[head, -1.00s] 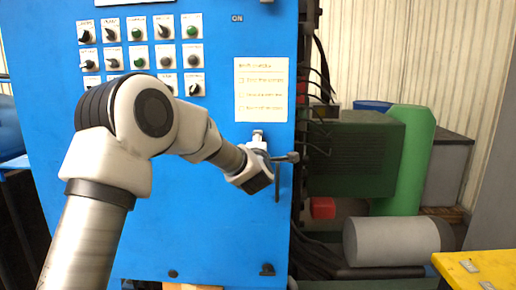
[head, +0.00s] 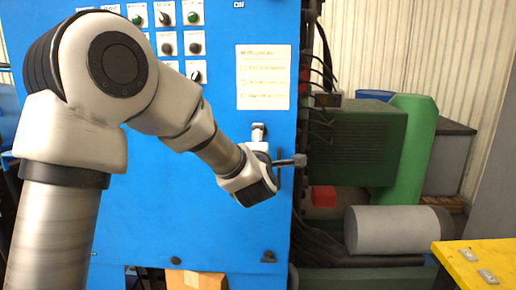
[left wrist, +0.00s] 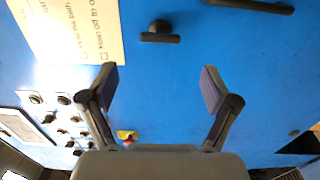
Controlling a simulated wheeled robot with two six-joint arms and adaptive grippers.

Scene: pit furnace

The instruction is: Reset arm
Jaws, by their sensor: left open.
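My left arm comes in from the left in the head view and reaches to the front of the blue cabinet (head: 215,230). My left gripper (head: 284,163) is near the cabinet's right edge, below a posted notice (head: 264,77), and is partly hidden by its own wrist. In the left wrist view the two fingers of the left gripper (left wrist: 158,86) are spread wide with nothing between them. The blue panel lies beyond them. My right gripper is in neither view.
Buttons and switches (head: 180,45) fill the cabinet's upper part. A green box (head: 350,145), grey cylinder (head: 392,230) and yellow surface (head: 480,265) stand right.

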